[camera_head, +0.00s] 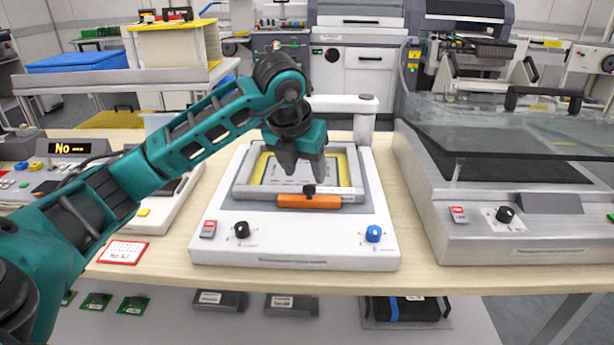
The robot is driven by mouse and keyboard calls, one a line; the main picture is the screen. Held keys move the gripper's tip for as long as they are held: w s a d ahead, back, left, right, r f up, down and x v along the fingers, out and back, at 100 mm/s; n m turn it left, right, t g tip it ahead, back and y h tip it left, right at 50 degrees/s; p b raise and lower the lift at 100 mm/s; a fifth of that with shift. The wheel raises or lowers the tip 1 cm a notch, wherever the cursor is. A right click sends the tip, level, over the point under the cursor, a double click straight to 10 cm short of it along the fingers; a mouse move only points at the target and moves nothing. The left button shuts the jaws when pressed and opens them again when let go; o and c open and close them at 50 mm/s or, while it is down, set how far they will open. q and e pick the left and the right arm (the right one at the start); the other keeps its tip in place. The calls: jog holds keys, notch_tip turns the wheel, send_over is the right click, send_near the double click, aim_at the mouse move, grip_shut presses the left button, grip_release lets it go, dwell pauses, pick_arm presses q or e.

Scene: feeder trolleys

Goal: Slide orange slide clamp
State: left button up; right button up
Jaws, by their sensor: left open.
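The orange slide clamp (309,201) lies at the front edge of the yellow-lined frame on a white bench device (295,234). A small black knob (309,190) stands at its back edge, beside a pale bar (340,193). My left gripper (304,170) is above the frame, just behind the clamp, pointing down. Its fingers are apart with nothing between them. I cannot tell how high its tips are above the frame. My right gripper is not in view.
The device has a red switch (208,229), a black knob (242,230) and a blue knob (374,233) on its front. A larger grey machine with a glass lid (520,125) stands at right. A red-edged card (124,252) lies on the wooden table at left.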

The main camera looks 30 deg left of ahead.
pick_arm(q)
jog(key=p+v, duration=0.1)
jog(key=v, duration=0.7)
jog(key=shift+r, duration=0.2)
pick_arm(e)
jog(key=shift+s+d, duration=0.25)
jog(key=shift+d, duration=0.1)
pick_arm(q)
jog(key=shift+s, duration=0.1)
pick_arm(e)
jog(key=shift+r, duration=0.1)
